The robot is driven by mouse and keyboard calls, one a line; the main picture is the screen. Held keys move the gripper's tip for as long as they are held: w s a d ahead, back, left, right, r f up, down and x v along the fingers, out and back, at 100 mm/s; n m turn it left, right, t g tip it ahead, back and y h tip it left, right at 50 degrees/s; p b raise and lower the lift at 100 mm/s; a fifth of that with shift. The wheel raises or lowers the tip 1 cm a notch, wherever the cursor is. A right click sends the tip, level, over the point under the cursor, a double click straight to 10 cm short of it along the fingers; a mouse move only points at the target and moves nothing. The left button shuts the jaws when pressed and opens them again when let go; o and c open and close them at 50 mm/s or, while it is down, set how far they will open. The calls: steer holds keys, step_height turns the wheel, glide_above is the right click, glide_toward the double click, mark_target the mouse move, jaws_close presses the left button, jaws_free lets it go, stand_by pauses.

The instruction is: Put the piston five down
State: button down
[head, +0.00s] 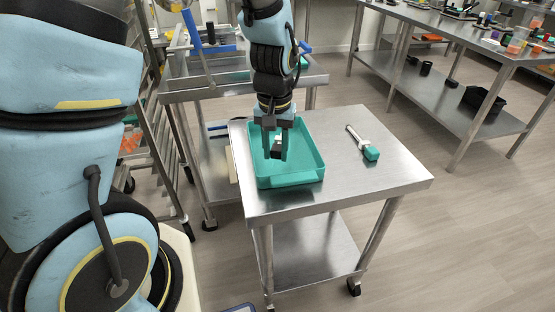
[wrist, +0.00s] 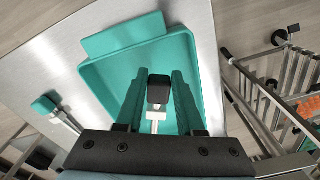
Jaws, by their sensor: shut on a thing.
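A piston with a black head (wrist: 158,90) and a pale metal rod sits between the fingers of my gripper (head: 276,157), which is shut on it. In the head view its dark head (head: 276,149) shows small between the fingertips. The gripper points down over the inside of a teal tray (head: 292,180) on a steel table. The tray also fills the middle of the wrist view (wrist: 105,53). I cannot tell whether the piston touches the tray floor. Its lower part is hidden.
Another piston with a teal head (head: 371,154) lies on the steel table (head: 385,182), right of the tray, with bare table around it. A cart (head: 190,92) stands behind on the left. A long workbench (head: 460,40) with several small items is at the back right.

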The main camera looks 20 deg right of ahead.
steer(key=shift+f, duration=2.4)
steer(key=c, duration=0.5)
jaws_free()
step_height(320, 180, up, 12)
steer(key=w+a+n, duration=0.1)
steer(key=a, duration=0.7)
steer(key=w+a+n, duration=0.1)
steer(key=a+n, duration=0.1)
steer(key=a, duration=0.7)
steer(key=w+a+n+t, duration=0.1)
steer(key=a+n, duration=0.1)
steer(key=a, duration=0.6)
steer(key=shift+w+a+r, duration=0.15)
steer(key=shift+a+r, duration=0.15)
